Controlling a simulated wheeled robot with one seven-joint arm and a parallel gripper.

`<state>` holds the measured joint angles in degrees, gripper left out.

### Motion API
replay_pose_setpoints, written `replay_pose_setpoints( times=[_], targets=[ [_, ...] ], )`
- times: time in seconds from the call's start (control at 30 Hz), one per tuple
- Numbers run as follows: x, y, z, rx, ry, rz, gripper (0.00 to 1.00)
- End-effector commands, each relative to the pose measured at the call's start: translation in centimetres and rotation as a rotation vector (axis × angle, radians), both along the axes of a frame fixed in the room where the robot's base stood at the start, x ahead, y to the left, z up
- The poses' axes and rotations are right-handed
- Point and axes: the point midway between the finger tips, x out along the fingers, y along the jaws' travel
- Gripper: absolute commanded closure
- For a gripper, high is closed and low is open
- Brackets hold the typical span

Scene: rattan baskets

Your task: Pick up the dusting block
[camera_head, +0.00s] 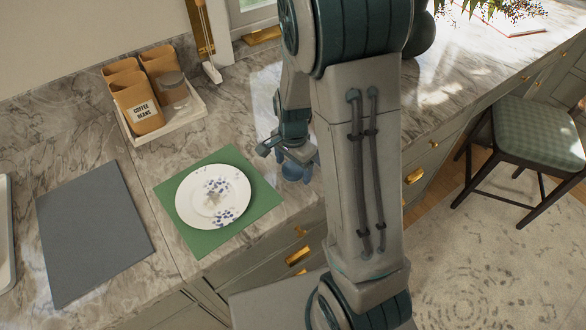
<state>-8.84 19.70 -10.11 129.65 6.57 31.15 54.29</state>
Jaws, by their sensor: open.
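My gripper (289,162) is seen from above over the marble counter, just right of the green mat. It is open, with its fingers pointing down and partly hidden by my arm. A small blue rounded thing (292,173) shows at the fingers. I cannot tell whether it is the dusting block or another object, nor whether the fingers touch it. I see no other thing that I can surely name as the dusting block. My arm hides the counter to the right of the gripper.
A patterned white plate (196,196) lies on a green mat (206,246). A dark grey mat (92,235) lies further left. A white tray (188,118) holds canisters and a jar at the back. A green stool (538,132) stands at right. The counter's front edge is close.

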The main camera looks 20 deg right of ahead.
Motion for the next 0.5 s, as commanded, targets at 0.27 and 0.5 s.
replay_pose_setpoints(
  times=[0.27,0.5],
  targets=[
    [0.01,0.02,-0.27,0.0,-0.001,0.001,0.21],
    [0.0,0.02,-0.25,0.0,-0.001,0.001,0.69]
  ],
)
